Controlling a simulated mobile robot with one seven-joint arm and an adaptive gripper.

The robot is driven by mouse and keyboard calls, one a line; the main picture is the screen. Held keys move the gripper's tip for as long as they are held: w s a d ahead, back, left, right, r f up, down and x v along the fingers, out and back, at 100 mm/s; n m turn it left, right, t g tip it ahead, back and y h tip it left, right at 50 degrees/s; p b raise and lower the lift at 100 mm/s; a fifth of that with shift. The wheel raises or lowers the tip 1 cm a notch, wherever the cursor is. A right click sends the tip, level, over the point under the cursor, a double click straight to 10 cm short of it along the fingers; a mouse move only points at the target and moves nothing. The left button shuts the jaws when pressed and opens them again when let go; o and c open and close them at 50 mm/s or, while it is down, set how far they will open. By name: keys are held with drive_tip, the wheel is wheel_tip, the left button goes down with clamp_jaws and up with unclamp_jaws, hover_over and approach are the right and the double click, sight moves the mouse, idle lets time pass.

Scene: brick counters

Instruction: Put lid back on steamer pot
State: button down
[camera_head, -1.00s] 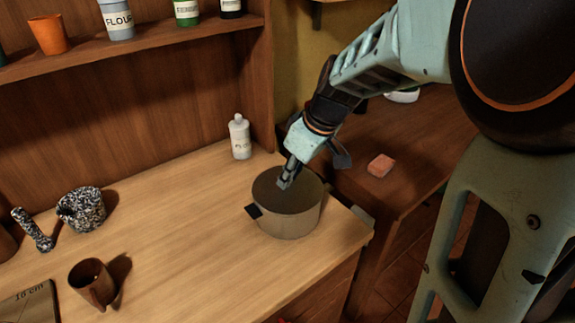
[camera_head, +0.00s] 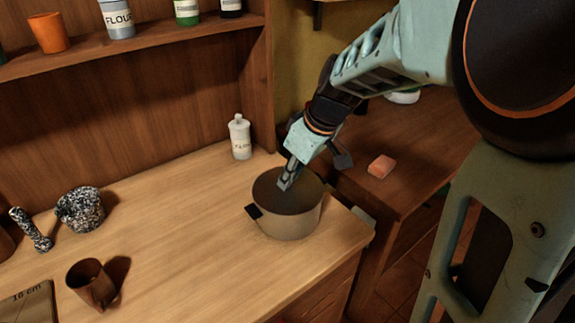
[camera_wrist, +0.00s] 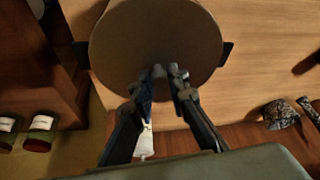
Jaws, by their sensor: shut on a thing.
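The steamer pot (camera_head: 292,222) stands on the light wooden counter near its right end, grey-beige with dark side handles. A flat brown round lid (camera_head: 300,202) lies across its top; it fills much of the upper wrist view (camera_wrist: 125,45). I cannot tell whether it sits fully flush with the rim. My gripper (camera_head: 285,184) reaches down over the lid from the upper right. Its fingers, also in the wrist view (camera_wrist: 169,74), are close together and shut on the lid's grip near the middle. The fingers hide that grip.
A white bottle (camera_head: 240,137) stands behind the pot. A brown mug (camera_head: 91,283), a speckled mortar (camera_head: 80,209) and its pestle (camera_head: 32,231) are at left. A lower dark counter to the right holds a pink block (camera_head: 381,166). The counter left of the pot is clear.

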idle(0.3)
drive_tip(key=c, duration=1.3)
unclamp_jaws()
drive_tip(key=shift+r, duration=0.1)
drive_tip(key=shift+r+p, duration=2.25)
drive_tip(key=shift+r, duration=1.15)
clamp_jaws()
